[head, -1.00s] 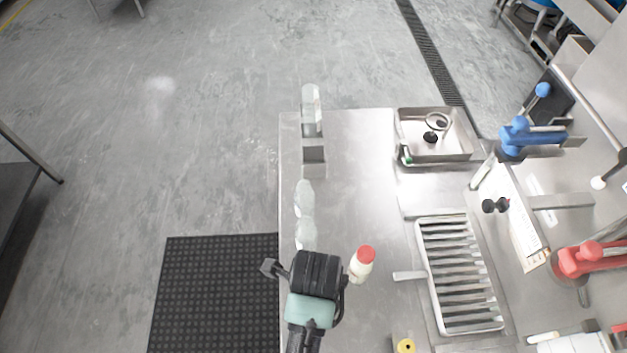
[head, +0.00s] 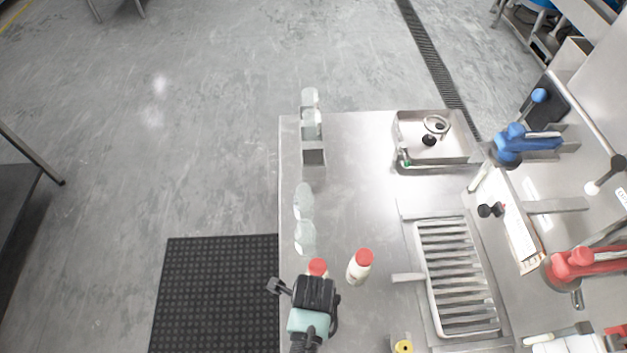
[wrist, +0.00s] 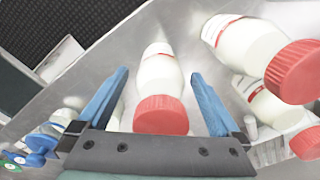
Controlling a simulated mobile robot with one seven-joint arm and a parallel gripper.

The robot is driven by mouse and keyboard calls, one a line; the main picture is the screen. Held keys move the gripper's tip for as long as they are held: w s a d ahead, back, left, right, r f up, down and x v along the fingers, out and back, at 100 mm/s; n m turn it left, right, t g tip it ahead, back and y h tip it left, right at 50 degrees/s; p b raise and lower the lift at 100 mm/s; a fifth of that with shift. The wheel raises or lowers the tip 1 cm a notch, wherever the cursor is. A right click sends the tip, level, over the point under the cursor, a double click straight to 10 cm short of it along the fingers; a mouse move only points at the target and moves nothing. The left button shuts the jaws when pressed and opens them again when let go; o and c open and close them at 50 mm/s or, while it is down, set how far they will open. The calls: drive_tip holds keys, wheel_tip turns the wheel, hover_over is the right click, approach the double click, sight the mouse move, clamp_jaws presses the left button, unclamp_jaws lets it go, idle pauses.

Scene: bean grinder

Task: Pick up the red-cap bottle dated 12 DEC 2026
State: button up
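A white bottle with a red cap (head: 317,266) stands at the far side of my gripper in the head view, mostly hidden by it. In the wrist view this bottle (wrist: 159,82) lies between my blue fingers, with gaps on both sides. My gripper (wrist: 160,73) is open. A second red-cap bottle (head: 361,267) stands just right of it; a red-cap bottle (wrist: 250,45) with a red-striped label shows at the wrist view's upper right. Another red-cap shape (wrist: 278,108) is below it, possibly a reflection. No date is readable.
The steel table (head: 365,180) is clear ahead. Clear rounded items (head: 304,215) and a metal holder (head: 314,153) line its left edge. A slatted tray (head: 455,275) and a sink-like bin (head: 433,135) are right. Blue-cap bottles (wrist: 42,140) show at the wrist view's lower left.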

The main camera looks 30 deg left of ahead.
clamp_jaws()
idle(0.3)
drive_tip(key=shift+r, duration=0.1)
